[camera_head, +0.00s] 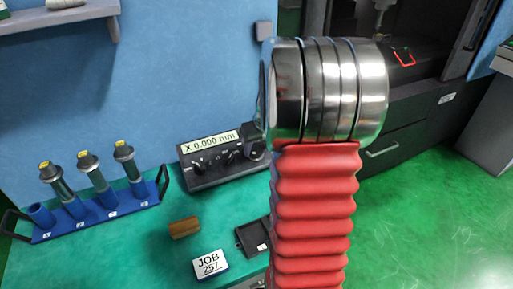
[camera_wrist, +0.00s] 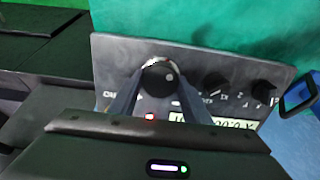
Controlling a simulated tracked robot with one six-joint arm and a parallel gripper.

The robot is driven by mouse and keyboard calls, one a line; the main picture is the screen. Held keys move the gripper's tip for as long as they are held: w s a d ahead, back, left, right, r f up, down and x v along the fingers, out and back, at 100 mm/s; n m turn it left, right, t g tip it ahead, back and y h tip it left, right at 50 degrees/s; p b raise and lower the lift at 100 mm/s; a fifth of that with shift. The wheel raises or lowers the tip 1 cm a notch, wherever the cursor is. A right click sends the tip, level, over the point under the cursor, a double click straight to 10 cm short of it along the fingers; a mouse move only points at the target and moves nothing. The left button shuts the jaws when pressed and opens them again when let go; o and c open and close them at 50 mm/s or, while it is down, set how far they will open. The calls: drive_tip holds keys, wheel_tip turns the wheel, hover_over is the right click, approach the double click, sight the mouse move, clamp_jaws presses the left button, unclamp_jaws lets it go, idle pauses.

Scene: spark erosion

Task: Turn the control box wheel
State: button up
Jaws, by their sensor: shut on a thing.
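The control box (camera_head: 222,158) is a dark grey panel on the green bench against the blue wall. Its display (camera_head: 211,141) reads "X 0.000 mm". In the wrist view the box (camera_wrist: 205,65) appears upside down. Its round black wheel (camera_wrist: 158,80) lies between the two fingers of my gripper (camera_wrist: 158,90), which is shut on it. A small light dot shows on the wheel's face. A red light (camera_wrist: 150,116) glows on the panel beside it.
Smaller knobs (camera_wrist: 215,84) sit along the panel beside the wheel. A blue rack (camera_head: 95,220) with several tool holders stands at the left. A brown block (camera_head: 184,227), a "JOB 257" card (camera_head: 210,264) and a dark tray (camera_head: 252,237) lie in front of the box.

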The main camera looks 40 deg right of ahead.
drive_tip(key=shift+n, duration=0.5)
drive_tip(key=n, duration=1.1)
idle(0.4)
drive_tip(key=o, duration=1)
drive_tip(key=shift+o, duration=0.2)
drive_tip(key=v, duration=1.3)
drive_tip(key=shift+r, duration=0.35)
